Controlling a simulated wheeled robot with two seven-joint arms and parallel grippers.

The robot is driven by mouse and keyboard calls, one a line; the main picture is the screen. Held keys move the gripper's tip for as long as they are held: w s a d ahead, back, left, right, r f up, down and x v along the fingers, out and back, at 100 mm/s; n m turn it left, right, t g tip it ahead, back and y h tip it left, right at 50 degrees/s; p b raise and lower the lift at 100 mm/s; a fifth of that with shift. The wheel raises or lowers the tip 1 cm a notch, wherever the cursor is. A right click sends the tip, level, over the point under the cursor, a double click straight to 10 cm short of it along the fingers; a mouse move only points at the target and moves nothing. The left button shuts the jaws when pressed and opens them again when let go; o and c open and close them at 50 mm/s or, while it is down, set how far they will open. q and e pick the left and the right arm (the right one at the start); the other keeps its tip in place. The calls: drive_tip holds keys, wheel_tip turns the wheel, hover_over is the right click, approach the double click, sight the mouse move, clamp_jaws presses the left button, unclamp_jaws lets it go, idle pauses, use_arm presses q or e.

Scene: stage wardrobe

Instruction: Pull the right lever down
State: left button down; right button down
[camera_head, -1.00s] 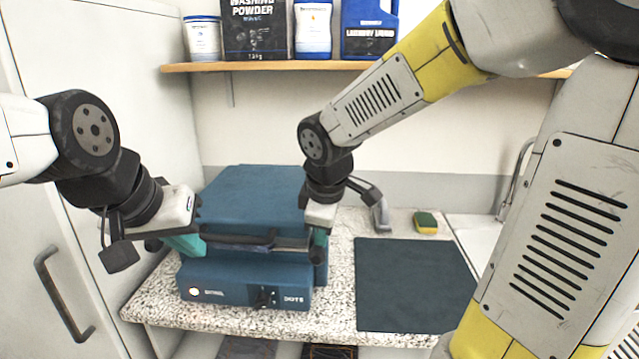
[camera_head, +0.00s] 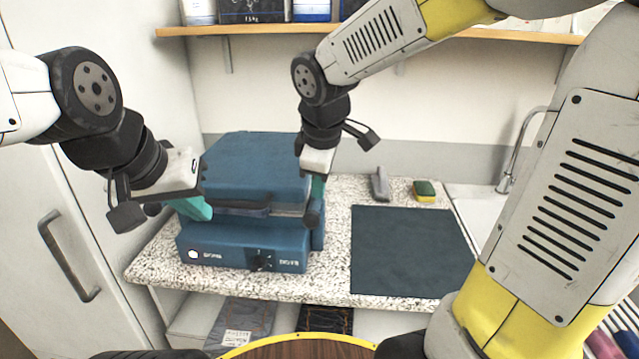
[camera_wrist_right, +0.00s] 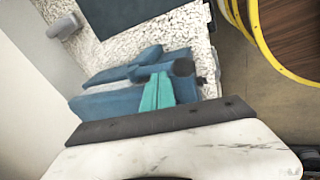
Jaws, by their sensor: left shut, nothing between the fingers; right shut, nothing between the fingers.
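A blue press (camera_head: 255,160) stands on the speckled counter, with a dial and a pale round light on its front. A dark knob (camera_head: 312,219) at its front right corner looks like the end of the right lever; most of the lever is hidden in the head view. My right gripper (camera_head: 318,188) is shut and empty, its teal fingers just above this knob. In the right wrist view, the teal fingers (camera_wrist_right: 157,92) lie beside the dark knob (camera_wrist_right: 183,68); I cannot tell whether they touch it. My left gripper (camera_head: 197,208) is shut and empty at the press's left side.
A dark mat (camera_head: 410,250) lies on the counter (camera_head: 335,215) right of the press. A sponge (camera_head: 424,191) and a grey object (camera_head: 380,184) lie behind it. A sink tap (camera_head: 515,150) is at right. A shelf (camera_head: 400,37) runs above; folded dark clothes (camera_head: 240,325) lie below.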

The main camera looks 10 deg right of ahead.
drive_tip(key=s+r, duration=0.6)
drive_tip(key=s, duration=0.1)
drive_tip(key=shift+s+a+r, duration=0.25)
drive_tip(key=shift+s+a, duration=0.05)
drive_tip(key=shift+a, duration=0.05)
